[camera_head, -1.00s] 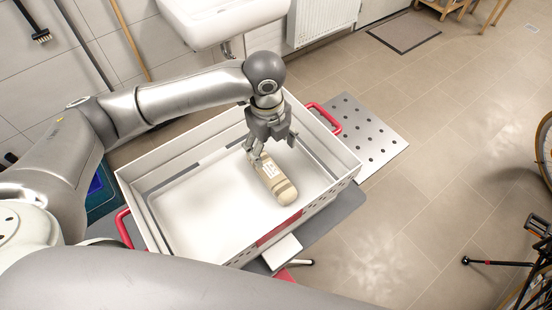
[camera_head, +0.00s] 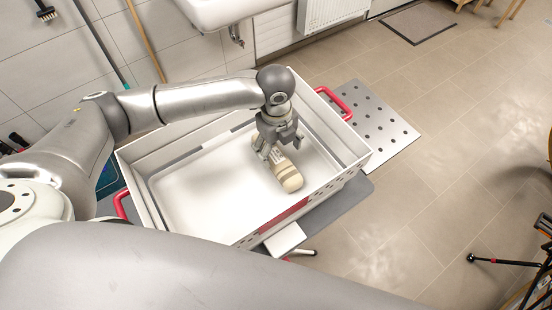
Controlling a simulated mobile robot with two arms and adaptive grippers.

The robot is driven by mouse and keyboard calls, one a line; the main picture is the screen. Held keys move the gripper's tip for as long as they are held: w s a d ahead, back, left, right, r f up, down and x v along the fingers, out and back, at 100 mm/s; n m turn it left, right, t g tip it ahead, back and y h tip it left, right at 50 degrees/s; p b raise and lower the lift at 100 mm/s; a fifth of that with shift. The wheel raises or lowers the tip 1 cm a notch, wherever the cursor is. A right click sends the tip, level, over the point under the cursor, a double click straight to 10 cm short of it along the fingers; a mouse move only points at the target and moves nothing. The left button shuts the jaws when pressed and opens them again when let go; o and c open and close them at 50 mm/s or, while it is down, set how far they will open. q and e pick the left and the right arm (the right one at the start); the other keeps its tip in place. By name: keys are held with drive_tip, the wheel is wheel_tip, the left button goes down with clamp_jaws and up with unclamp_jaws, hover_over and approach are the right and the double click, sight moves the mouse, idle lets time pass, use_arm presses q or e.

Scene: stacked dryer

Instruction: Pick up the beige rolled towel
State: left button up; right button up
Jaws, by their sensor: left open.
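The beige rolled towel (camera_head: 286,177) lies in the white bin (camera_head: 215,222), near its right wall. It is a short roll with lighter and darker bands. My left gripper (camera_head: 271,157) points down into the bin at the towel's far end. Its fingers are open, close to that end, and overlap it in the view. I cannot tell whether they touch it. The far end of the towel is partly hidden by the gripper. My right gripper is not in view.
The bin has raised walls and red handles (camera_head: 335,103) at its ends. A perforated metal plate (camera_head: 372,122) is beyond its right side. A sink (camera_head: 225,12) and a radiator (camera_head: 333,12) are at the back. Open tiled floor (camera_head: 440,170) lies to the right.

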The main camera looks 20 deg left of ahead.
sight(277, 158)
use_arm(q)
drive_tip(key=f, duration=0.3)
drive_tip(key=f+p, duration=0.1)
drive_tip(key=shift+s+a+f, duration=0.15)
drive_tip(key=shift+s, duration=0.15)
drive_tip(key=shift+f, duration=0.6)
drive_tip(key=shift+w+r, duration=0.1)
drive_tip(key=c, duration=1.3)
